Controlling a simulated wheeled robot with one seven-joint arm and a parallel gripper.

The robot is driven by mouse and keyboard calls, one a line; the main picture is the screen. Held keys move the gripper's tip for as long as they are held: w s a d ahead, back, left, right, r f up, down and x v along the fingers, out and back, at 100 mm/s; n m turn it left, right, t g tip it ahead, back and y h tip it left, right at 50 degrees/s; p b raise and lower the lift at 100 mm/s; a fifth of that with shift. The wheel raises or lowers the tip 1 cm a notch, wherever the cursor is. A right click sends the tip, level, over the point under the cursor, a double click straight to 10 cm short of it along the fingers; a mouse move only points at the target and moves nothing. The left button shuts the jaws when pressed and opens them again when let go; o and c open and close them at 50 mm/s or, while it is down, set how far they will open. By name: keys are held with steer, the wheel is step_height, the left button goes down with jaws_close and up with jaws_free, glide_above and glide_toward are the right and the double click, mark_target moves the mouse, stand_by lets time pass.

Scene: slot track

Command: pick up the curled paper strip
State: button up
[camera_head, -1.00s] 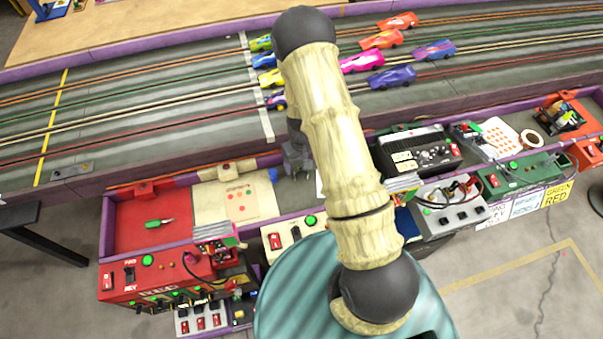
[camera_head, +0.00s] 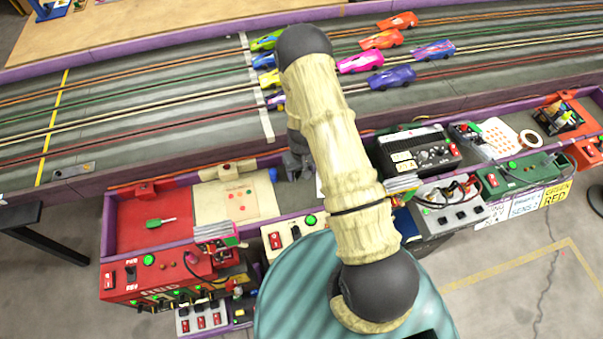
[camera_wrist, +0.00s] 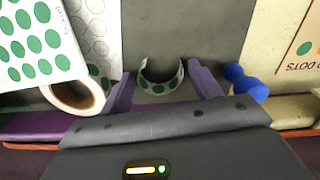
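The curled paper strip (camera_wrist: 162,86) is white with green dots. In the wrist view it stands on a grey surface as an open curl, between the two fingers. My gripper (camera_wrist: 161,84) is open, with a finger on each side of the strip and a small gap on both sides. In the head view my gripper (camera_head: 297,165) is low over the track-side shelf, partly behind my arm. The strip cannot be made out in the head view.
A tape roll (camera_wrist: 77,97) and sheets of green dots (camera_wrist: 32,42) lie left of the fingers. A blue knobbed object (camera_wrist: 245,82) is close to the right finger, by a cream board (camera_wrist: 285,55). A purple rim (camera_wrist: 40,133) runs along the near edge. Toy cars (camera_head: 392,77) stand on the track behind.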

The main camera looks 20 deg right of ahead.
steer(key=c, duration=0.8)
steer(key=shift+o, duration=0.2)
steer(key=shift+r, duration=0.1)
step_height(320, 180, up, 10)
steer(key=shift+f+b, duration=0.1)
steer(key=shift+b, duration=0.2)
